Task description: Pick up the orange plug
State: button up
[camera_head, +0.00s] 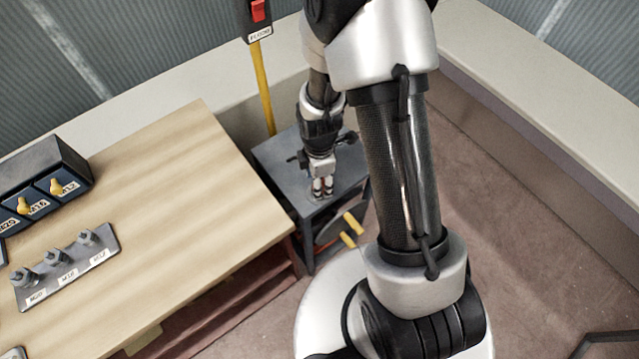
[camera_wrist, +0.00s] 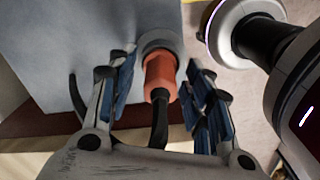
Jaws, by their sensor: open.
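The orange plug (camera_wrist: 160,73) shows in the wrist view, with a grey collar at its far end and a black cable at its near end. It lies between the two blue-padded fingers of my gripper (camera_wrist: 160,82). The fingers are open, with a gap visible on each side of the plug. In the head view my gripper (camera_head: 322,188) points down over a small dark grey stand (camera_head: 277,158). The plug cannot be made out there.
A wooden workbench (camera_head: 190,170) stands left of the stand. It carries a plate with several grey connectors (camera_head: 65,262) and a dark box with yellow switches (camera_head: 45,185). Bare floor (camera_head: 510,240) lies to the right.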

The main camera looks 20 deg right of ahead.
grip_shut()
dwell(0.4)
